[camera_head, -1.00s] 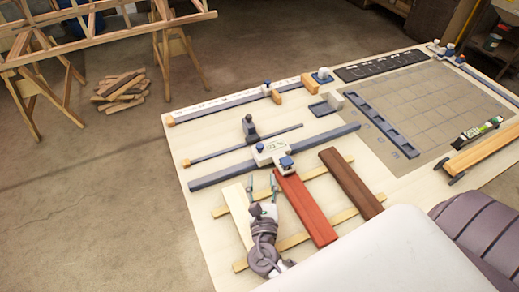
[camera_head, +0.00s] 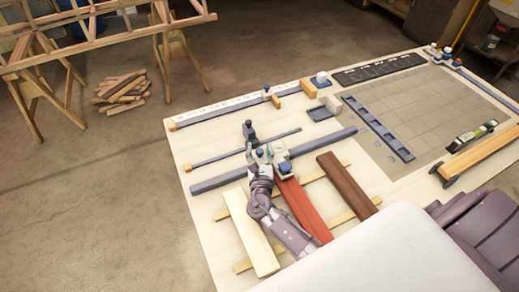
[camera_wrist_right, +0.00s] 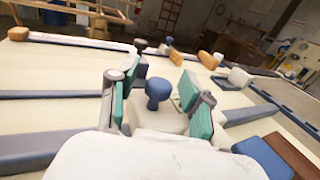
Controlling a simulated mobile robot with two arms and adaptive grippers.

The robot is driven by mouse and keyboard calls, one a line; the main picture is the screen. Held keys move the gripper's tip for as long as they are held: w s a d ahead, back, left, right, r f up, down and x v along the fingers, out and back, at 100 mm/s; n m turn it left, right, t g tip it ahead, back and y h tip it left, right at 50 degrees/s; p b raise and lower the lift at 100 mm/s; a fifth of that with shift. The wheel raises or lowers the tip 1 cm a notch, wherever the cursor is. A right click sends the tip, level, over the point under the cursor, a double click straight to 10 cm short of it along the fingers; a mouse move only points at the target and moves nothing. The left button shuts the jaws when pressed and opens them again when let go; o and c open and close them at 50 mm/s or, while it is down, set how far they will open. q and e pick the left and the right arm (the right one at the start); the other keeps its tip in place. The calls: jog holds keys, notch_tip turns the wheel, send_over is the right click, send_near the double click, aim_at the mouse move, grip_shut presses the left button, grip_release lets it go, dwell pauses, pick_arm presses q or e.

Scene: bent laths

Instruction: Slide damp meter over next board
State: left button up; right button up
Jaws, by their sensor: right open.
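The damp meter, a white block (camera_head: 281,154) with blue parts, sits on a long grey rail behind the boards, at the far end of the red board (camera_head: 302,208). The pale board (camera_head: 250,230) lies left of it and the dark brown board (camera_head: 348,184) right. My right gripper (camera_head: 262,153) is open at the meter. In the right wrist view its two teal-padded fingers (camera_wrist_right: 155,98) stand either side of a white block with a blue knob (camera_wrist_right: 158,92). I cannot tell whether the pads touch it. My left gripper is not in view.
The grey rail (camera_head: 325,141) runs along the table behind the boards. Wooden battens (camera_head: 312,173) carry the boards. A blue-grey slotted strip (camera_head: 378,127) lies to the right.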

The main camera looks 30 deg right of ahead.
grip_shut()
jog(key=shift+a, duration=0.15)
